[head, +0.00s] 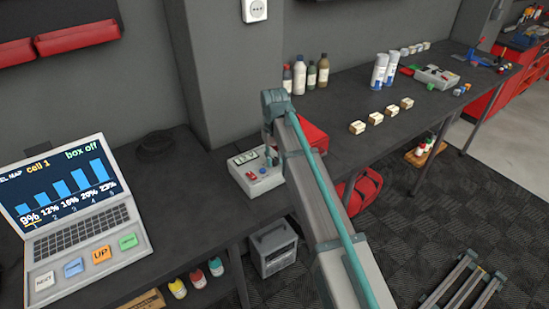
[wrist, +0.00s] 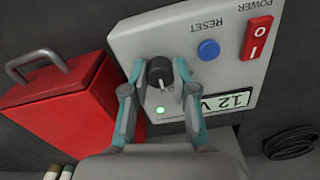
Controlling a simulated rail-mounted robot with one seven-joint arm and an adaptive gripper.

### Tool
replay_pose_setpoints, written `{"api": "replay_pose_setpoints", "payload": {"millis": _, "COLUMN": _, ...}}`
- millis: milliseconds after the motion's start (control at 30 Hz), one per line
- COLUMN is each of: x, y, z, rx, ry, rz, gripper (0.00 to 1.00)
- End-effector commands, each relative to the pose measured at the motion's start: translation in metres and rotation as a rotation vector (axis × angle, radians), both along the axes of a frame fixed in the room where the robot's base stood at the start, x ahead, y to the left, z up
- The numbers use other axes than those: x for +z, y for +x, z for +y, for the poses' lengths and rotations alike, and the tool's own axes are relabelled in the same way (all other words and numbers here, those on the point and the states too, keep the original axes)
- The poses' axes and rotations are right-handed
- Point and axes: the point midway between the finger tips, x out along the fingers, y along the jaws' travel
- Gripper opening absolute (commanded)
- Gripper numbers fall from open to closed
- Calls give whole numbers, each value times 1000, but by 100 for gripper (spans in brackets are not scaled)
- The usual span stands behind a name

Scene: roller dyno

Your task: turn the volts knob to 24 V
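The power box (head: 262,183) is a pale grey unit on the dark bench in the head view. In the wrist view the same box (wrist: 126,31) appears upside down. Its black volts knob (wrist: 159,68) has a light pointer mark. The display (wrist: 233,100) reads 12 V, and a small green light (wrist: 160,111) is lit near the knob. My gripper (wrist: 159,88) is open, with one finger on each side of the knob; I cannot tell whether either finger touches it. In the head view my arm hides part of the box and the knob.
A red power switch (wrist: 257,37) and blue RESET button (wrist: 208,49) sit near the knob. A red case (wrist: 47,108) with a grey handle stands close beside the box. A laptop (head: 75,200) and several bottles (head: 311,75) are on the bench.

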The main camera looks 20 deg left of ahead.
Motion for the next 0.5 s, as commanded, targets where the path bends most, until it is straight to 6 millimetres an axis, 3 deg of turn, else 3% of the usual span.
{"api": "replay_pose_setpoints", "payload": {"millis": 33, "x": 0, "y": 0, "z": 0, "rx": 0, "ry": 0, "rz": 0, "gripper": 11}}
{"api": "replay_pose_setpoints", "payload": {"millis": 100, "x": 0, "y": 0, "z": 0, "rx": 0, "ry": 0, "rz": 0, "gripper": 0}}
{"api": "replay_pose_setpoints", "payload": {"millis": 500, "x": 0, "y": 0, "z": 0, "rx": -53, "ry": 0, "rz": 0, "gripper": 0}}
